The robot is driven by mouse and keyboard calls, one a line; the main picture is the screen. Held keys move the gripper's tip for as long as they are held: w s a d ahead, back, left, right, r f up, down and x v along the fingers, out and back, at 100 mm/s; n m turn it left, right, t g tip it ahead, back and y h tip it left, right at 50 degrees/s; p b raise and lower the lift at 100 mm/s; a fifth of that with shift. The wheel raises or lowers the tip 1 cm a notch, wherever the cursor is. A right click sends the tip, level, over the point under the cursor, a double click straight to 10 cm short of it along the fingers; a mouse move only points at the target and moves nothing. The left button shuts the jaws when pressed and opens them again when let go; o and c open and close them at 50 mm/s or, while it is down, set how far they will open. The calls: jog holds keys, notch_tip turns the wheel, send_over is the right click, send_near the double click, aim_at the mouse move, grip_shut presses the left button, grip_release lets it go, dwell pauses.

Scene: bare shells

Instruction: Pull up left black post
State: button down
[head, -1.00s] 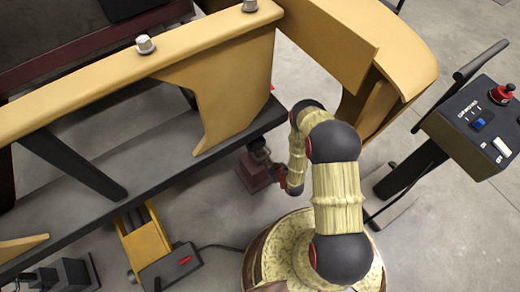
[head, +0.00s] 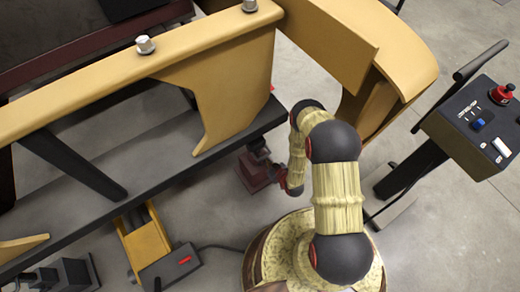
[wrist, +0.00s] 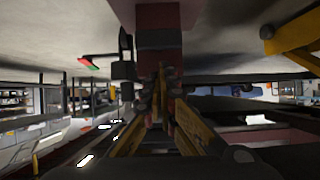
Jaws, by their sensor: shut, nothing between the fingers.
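A black slanted bar (head: 75,165) stands against the grey ledge of the yellow machine at the left in the head view. I cannot tell whether it is the left black post. My arm reaches down beside the machine's right end. There its end meets a dark red block (head: 254,174) low by the ledge, and my fingers are hard to make out. In the wrist view my gripper (wrist: 161,100) is shut and empty, its fingers close together. A red block with a dark band (wrist: 158,20) lies straight ahead of the fingertips. A thin black upright piece (wrist: 125,68) shows just left of it. Whether the fingers touch either is unclear.
The yellow machine beam (head: 200,45) and grey ledge (head: 190,160) hem in my arm on the left. A control console (head: 480,125) stands at the right. A yellow piece with a grey box (head: 170,267) lies lower left. Some concrete floor is clear.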

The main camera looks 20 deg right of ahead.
jog(key=shift+r+p, duration=3.55)
jog(key=shift+r, duration=1.5)
jog(key=shift+f+b, duration=1.2)
jog(key=shift+f, duration=0.2)
jog(key=s+d, duration=0.2)
jog(key=s, duration=0.6)
jog(key=shift+s+d+p, duration=0.3)
jog(key=shift+d+p, duration=0.1)
